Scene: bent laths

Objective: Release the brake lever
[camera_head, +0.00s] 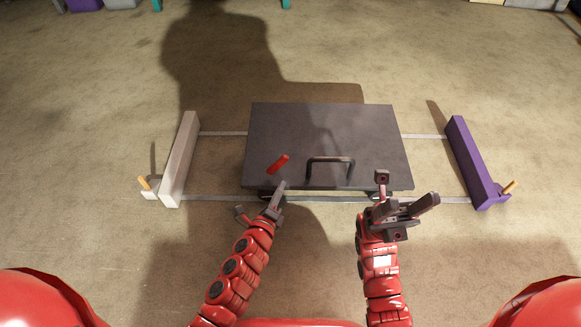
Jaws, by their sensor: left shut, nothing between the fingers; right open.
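A dark flat cart (340,125) sits on two pale rails in the middle of the head view. A short red lever (279,164) shows on the left part of its top and leans up to the right; it appears to be the brake lever. A dark bar handle (330,161) stands to its right near the front edge. My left gripper (281,186) is shut and empty, its tip just below the red lever in the picture; I cannot tell whether they touch. My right gripper (408,188) is open and empty at the cart's front right corner.
A white block (180,160) closes the rails at the left, and a purple block (474,160) at the right. Small orange-tipped pegs stand beside both. The front rail (330,199) runs under my grippers.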

